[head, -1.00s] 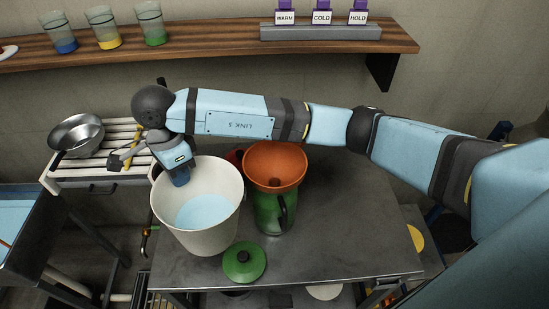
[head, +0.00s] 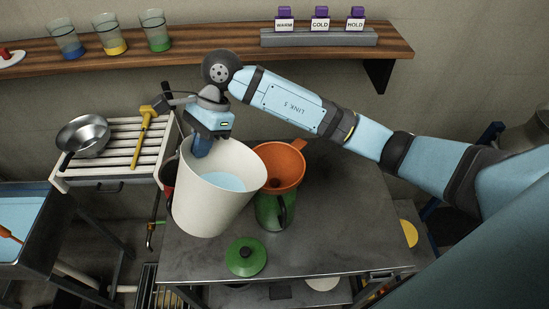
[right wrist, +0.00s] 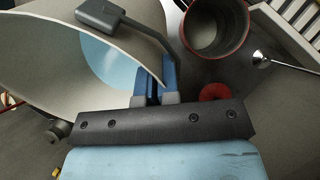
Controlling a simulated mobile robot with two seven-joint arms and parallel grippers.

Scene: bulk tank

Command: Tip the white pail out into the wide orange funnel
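The white pail (head: 207,208) holds pale blue liquid (head: 226,181) and tilts to the right in the head view. Its right rim is close to the left edge of the wide orange funnel (head: 284,167). The funnel sits in the mouth of a green jug (head: 270,211) with a dark handle. My right gripper (head: 203,147) is shut on the far rim of the pail; in the right wrist view its blue fingers (right wrist: 158,90) pinch the pail wall (right wrist: 60,65). No liquid is seen leaving the pail. I cannot tell if the pail's base touches the table. My left gripper is not in view.
A green lid (head: 246,257) lies on the dark table (head: 335,230) in front. A slatted rack (head: 115,155) at left holds a metal pan (head: 83,134) and a yellow-handled tool (head: 145,122). A dark pot with a red rim (right wrist: 216,25) shows in the right wrist view. The table's right side is clear.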

